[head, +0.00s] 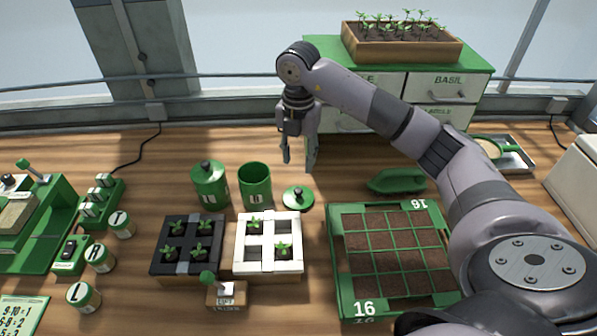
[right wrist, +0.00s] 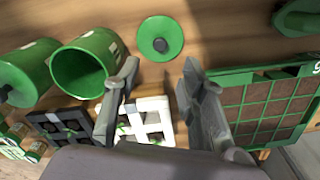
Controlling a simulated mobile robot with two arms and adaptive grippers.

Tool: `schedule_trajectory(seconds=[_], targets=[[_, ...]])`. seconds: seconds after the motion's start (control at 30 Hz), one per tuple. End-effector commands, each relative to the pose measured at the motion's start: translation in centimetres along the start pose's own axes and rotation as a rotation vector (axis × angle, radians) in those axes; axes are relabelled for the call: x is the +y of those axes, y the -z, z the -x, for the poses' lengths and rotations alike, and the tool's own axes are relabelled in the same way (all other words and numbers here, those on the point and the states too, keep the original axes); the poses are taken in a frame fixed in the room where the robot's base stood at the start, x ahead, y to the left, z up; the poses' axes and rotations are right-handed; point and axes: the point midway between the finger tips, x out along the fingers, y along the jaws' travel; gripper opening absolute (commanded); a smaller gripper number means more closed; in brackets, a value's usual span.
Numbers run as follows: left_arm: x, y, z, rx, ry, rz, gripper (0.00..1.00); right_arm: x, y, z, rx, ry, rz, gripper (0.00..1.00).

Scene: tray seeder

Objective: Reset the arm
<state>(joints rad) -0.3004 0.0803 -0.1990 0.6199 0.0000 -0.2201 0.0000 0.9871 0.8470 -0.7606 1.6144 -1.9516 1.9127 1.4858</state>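My right arm reaches in from the right of the head view. Its gripper (head: 298,160) points down above the table, behind a small round green lid (head: 298,197). The fingers are apart with nothing between them. In the right wrist view the gripper (right wrist: 160,72) is also open and empty. The lid (right wrist: 160,38) lies on the table beyond the fingertips there. An open green canister (head: 255,186) stands left of the lid, and a lidded green canister (head: 210,186) stands beside it. My left gripper is in neither view.
A green-framed seed tray (head: 336,262) lies below my right arm. A white tray (head: 268,268) and a black tray (head: 186,268) hold seedlings. Green-topped drawers (head: 446,88) carry a wooden planter (head: 400,52). A green scoop (head: 397,181) lies nearby.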

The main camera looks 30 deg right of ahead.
Motion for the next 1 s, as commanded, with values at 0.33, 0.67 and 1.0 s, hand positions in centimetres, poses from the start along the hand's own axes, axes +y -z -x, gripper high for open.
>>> schedule_trajectory(seconds=[0.33, 0.67, 1.0], targets=[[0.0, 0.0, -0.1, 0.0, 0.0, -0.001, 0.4, 0.0, 0.1, 0.9, 0.001, 0.001, 0.001, 0.38], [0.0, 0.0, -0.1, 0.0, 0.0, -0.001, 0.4, 0.0, 0.1, 0.9, 0.001, 0.001, 0.001, 0.38], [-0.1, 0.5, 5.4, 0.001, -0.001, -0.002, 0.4, 0.0, 0.1, 6.4, 0.001, 0.001, 0.001, 0.38]])
